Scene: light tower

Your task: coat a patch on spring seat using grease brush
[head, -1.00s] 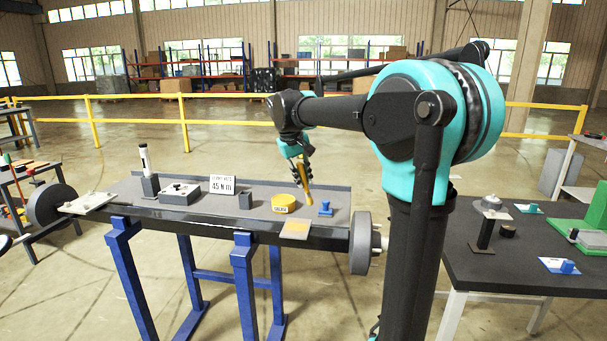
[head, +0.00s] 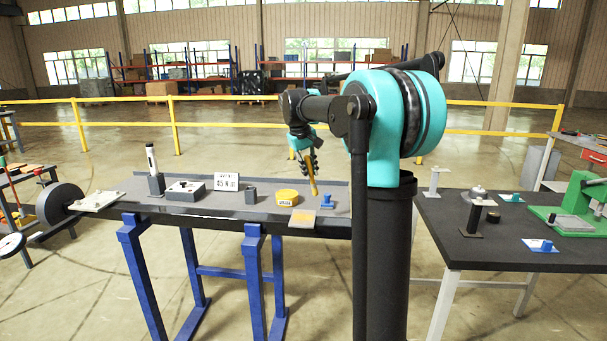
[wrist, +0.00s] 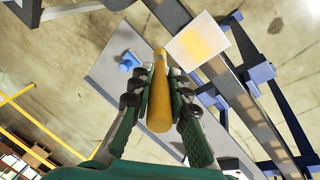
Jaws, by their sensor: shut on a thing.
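My gripper (head: 310,168) is shut on the grease brush (head: 314,187), an orange-yellow stick that hangs tip down above the right part of the long bench. In the wrist view the brush (wrist: 158,105) lies between the two dark green fingers of my gripper (wrist: 160,80). A pale plate with a yellow patch (head: 302,218) sits at the bench's front edge; it also shows in the wrist view (wrist: 181,50), beside the brush's far end. I cannot tell whether this plate is the spring seat. The brush appears apart from it.
A round yellow tin (head: 287,198) and a small blue part (head: 328,201) stand near the brush on the bench (head: 225,208). A gauge box (head: 186,191) and a sign (head: 227,181) stand further left. A dark table (head: 450,245) with several parts and a green press (head: 580,215) is at right.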

